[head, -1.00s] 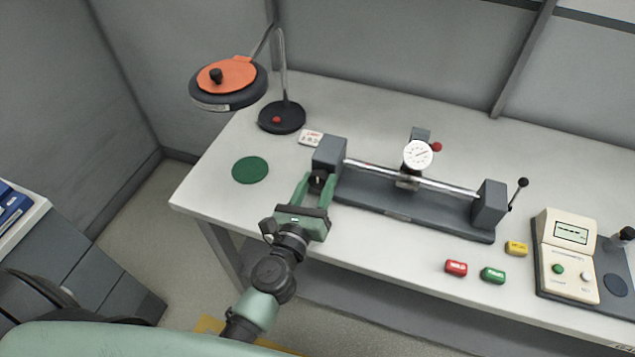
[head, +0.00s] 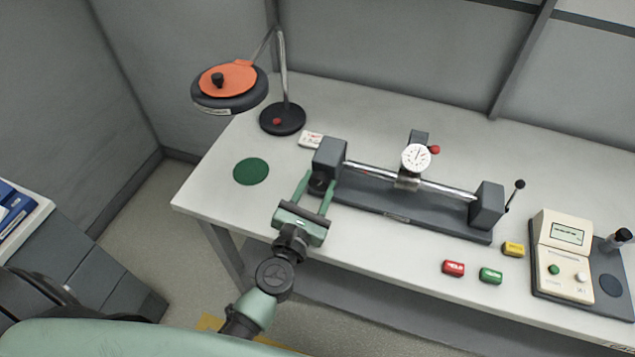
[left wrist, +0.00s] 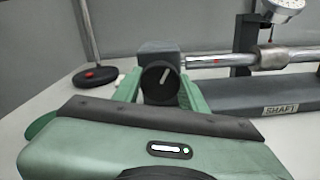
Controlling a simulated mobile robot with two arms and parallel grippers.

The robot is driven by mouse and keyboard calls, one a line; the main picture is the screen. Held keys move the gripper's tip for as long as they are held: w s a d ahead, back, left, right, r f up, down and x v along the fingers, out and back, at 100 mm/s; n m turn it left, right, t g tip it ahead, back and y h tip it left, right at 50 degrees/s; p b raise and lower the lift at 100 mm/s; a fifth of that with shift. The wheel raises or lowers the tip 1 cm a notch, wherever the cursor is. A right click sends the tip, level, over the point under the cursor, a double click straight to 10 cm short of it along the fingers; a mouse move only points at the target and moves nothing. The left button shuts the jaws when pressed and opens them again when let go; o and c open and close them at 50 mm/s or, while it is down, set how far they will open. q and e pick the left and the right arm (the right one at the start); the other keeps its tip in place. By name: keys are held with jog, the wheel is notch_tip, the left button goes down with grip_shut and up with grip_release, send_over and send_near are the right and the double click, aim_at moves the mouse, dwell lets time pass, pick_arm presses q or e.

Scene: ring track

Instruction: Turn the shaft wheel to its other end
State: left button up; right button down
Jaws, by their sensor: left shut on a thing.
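The shaft wheel is a round black knob (left wrist: 160,82) with a white line, on the front of the left grey block (head: 329,156) of the shaft bench. My left gripper (head: 320,184) is shut on the wheel, one green finger on each side of it. In the left wrist view the white line leans a little right of upright. The steel shaft (head: 449,186) runs from the left block to the right block (head: 487,205). A dial gauge (head: 416,157) stands over the shaft's middle. My right gripper is not in view.
A lamp with an orange cover (head: 228,78) stands back left, near a green disc (head: 251,172). A beige meter (head: 563,256) stands at right.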

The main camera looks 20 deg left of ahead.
pick_arm(q)
jog(key=m+p, duration=0.1)
jog(key=m, duration=0.4)
jog(key=shift+r+m+p, duration=0.15)
jog(key=shift+m+p, duration=0.25)
jog(key=m+p, duration=0.2)
jog(key=m, duration=0.4)
jog(key=shift+p, duration=0.35)
jog(key=m+p, duration=0.2)
jog(key=m, duration=0.4)
jog(key=shift+m+p, duration=0.3)
jog(key=shift+p, duration=0.1)
jog(key=m+p, duration=0.1)
jog(key=m, duration=0.2)
jog(key=shift+m+p, duration=0.55)
jog(key=shift+m, duration=1.05)
jog(key=o, duration=1.4)
jog(key=shift+c, duration=0.2)
jog(key=shift+s, duration=0.1)
